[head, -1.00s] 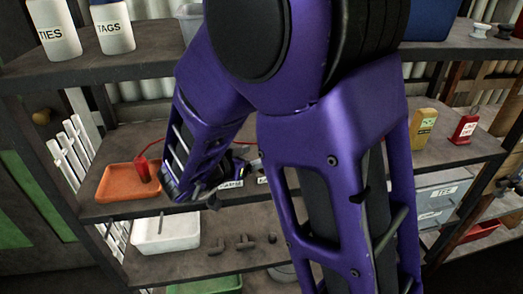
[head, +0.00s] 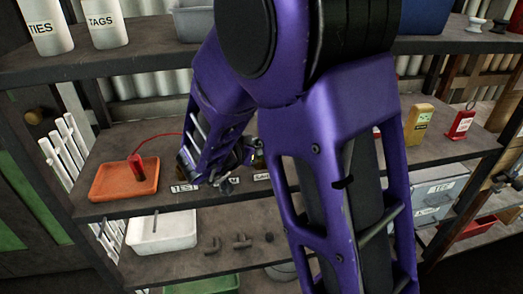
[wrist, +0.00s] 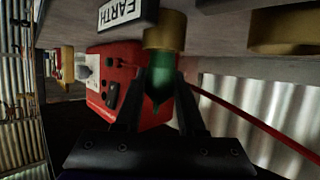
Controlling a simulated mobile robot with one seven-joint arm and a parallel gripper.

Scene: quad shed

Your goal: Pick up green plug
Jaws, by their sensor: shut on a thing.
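The green plug (wrist: 161,82) shows in the wrist view between the two dark fingers of my gripper (wrist: 160,100). My gripper is shut on it. The plug's far end meets a brass cup (wrist: 165,32); I cannot tell how deep it sits in it. A white "EARTH" label (wrist: 127,14) is beside the cup. In the head view my gripper (head: 236,178) is at the front of the middle shelf, partly behind my arm, and the green plug cannot be made out there.
A red box with switches (wrist: 113,84) is close beside the fingers. A red lead (wrist: 255,121) passes on the other side. An orange tray (head: 103,190) holds a red plug (head: 136,168). A yellow meter (head: 418,122) stands at the right of the shelf (head: 105,148).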

